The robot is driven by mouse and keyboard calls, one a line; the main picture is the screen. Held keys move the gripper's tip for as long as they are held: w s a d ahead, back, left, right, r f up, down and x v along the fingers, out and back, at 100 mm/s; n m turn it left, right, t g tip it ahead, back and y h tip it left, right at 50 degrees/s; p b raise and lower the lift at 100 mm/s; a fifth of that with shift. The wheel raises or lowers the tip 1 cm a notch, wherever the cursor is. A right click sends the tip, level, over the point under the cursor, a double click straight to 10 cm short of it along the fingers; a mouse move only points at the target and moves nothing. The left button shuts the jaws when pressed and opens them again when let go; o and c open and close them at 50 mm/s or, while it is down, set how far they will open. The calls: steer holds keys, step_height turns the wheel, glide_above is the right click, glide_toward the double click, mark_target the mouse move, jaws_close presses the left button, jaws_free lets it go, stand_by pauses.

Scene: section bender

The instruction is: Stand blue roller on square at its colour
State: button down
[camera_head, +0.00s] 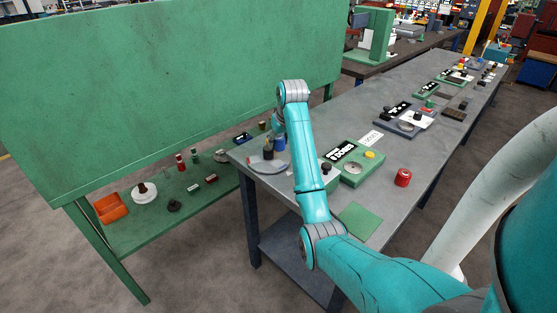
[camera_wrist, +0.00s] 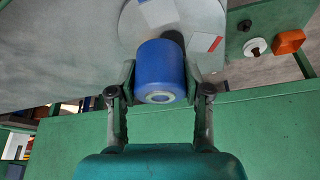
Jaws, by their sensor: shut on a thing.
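The blue roller (camera_wrist: 162,72) is between the two fingers of my gripper (camera_wrist: 160,85), which is shut on it. Its pale end ring with a centre hole faces the wrist camera. Behind the roller is a round light grey disc (camera_wrist: 130,30) with pale squares: one at the top (camera_wrist: 157,12) and one with a red edge at the right (camera_wrist: 207,42). Contact between roller and disc cannot be told.
A green machine box (camera_head: 376,157) with a yellow button stands right of the disc. A red cylinder (camera_head: 402,177) and a green sheet (camera_head: 360,220) are on the grey table (camera_head: 420,150). The green bench (camera_head: 150,230) at left holds an orange tray (camera_head: 110,207) and several small parts.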

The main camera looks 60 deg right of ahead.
mark_target(277, 162)
steer(key=shift+f, duration=3.45)
steer(key=c, duration=0.5)
jaws_free()
steer(key=shift+f, duration=0.15)
